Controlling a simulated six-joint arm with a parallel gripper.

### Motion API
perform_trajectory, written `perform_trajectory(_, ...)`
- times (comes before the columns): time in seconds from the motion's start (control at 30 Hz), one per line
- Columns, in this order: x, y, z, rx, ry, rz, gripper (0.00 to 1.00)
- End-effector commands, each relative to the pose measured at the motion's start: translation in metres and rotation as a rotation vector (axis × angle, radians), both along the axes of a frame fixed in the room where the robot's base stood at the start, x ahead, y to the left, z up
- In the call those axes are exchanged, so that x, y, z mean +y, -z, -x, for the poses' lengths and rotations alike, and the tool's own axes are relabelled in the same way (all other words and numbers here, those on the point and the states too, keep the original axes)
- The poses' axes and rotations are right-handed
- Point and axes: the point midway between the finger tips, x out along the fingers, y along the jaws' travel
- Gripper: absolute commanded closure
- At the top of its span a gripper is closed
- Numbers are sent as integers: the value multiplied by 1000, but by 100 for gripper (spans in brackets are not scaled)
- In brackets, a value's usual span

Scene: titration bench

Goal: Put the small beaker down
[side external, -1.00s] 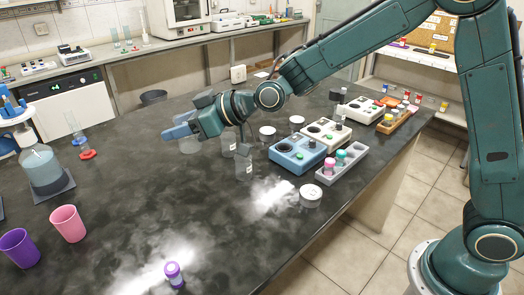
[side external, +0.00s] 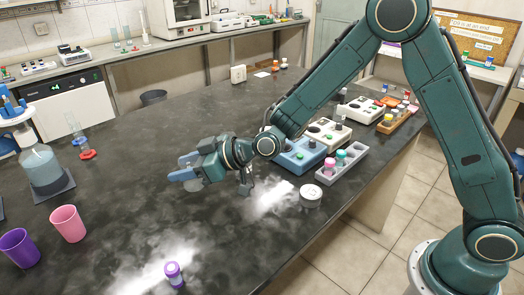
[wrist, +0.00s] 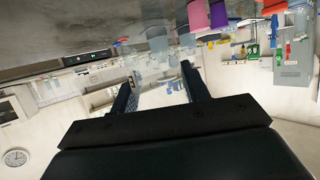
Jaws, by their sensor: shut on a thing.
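My gripper (side external: 180,174) is shut on the small beaker (side external: 193,185), a clear glass vessel. In the side view the beaker shows below the blue fingers, over the dark bench (side external: 140,200); I cannot tell whether its base touches the bench. In the wrist view the two dark fingers of my gripper (wrist: 157,88) stand apart, with the faint, see-through beaker (wrist: 158,98) between them. My fingers hide part of the beaker in the side view.
A large flask (side external: 44,170) is at left. A blue instrument (side external: 297,156) and a grey vial rack (side external: 342,164) stand right. The bench's middle-left is clear.

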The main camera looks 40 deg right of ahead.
Motion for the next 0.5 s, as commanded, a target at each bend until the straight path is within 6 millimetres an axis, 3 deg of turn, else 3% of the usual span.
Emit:
perform_trajectory(0.23, 0, 42, 0, 4, 1, 1, 76)
perform_trajectory(0.5, 0, 62, 0, 1, 0, -1, 76)
